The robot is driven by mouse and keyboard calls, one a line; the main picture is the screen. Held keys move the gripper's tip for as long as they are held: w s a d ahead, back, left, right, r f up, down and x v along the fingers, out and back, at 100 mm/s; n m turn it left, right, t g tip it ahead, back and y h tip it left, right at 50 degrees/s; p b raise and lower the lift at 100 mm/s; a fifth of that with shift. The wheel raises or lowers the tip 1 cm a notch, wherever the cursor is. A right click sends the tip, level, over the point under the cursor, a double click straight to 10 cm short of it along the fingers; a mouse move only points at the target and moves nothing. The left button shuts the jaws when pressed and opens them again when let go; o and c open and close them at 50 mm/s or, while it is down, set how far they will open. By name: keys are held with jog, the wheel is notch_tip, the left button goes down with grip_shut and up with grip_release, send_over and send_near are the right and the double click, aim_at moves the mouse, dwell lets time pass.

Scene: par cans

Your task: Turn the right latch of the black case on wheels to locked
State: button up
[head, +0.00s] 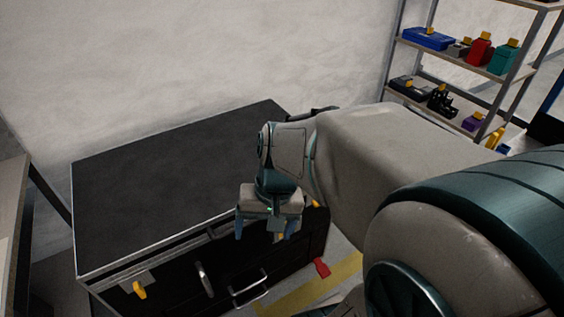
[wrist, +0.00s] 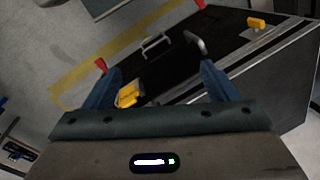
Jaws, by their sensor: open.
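The black case (head: 170,180) stands against the wall with its dark lid shut. Its yellow left latch (head: 138,290) sits on the front near the left end and also shows in the wrist view (wrist: 256,22). The yellow right latch (wrist: 127,95) shows between my fingers in the wrist view, closer to the left finger. In the head view only a bit of yellow (head: 281,237) shows there, mostly hidden by my gripper. My gripper (head: 266,232) is open and points down at the case's front edge. It also shows in the wrist view (wrist: 160,72). I cannot tell if it touches the latch.
A metal handle (head: 248,288) and a grey lever-like part (head: 203,278) stick out from the case front between the latches. A red tab (head: 320,267) is low near the floor. A shelf rack (head: 460,55) with coloured items stands at right. A yellow stripe (head: 345,270) marks open floor.

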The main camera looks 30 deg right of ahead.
jog(key=w+d+f+m+t+y+b, duration=0.3)
jog(key=d+f+m+y+b, duration=0.15)
jog(key=f+m, duration=0.3)
jog(key=w+d+f+m+t+y+b, duration=0.2)
jog(key=w+d+f+m+y+b, duration=0.25)
jog(key=f+m, duration=0.35)
jog(key=s+d+f+m+t+h+b, duration=0.25)
jog(key=d+f+m+t+h, duration=0.3)
jog(key=d+m, duration=0.4)
jog(key=s+d+f+m+t+h+b, duration=0.1)
jog(key=d+f+m+t+h+b, duration=0.45)
jog(key=d, duration=0.65)
jog(key=w+a+f+t+y, duration=0.1)
jog(key=w, duration=1.2)
jog(key=shift+w+f, duration=0.35)
jog(key=shift+w, duration=0.05)
jog(key=shift+m, duration=0.25)
jog(key=c, duration=1)
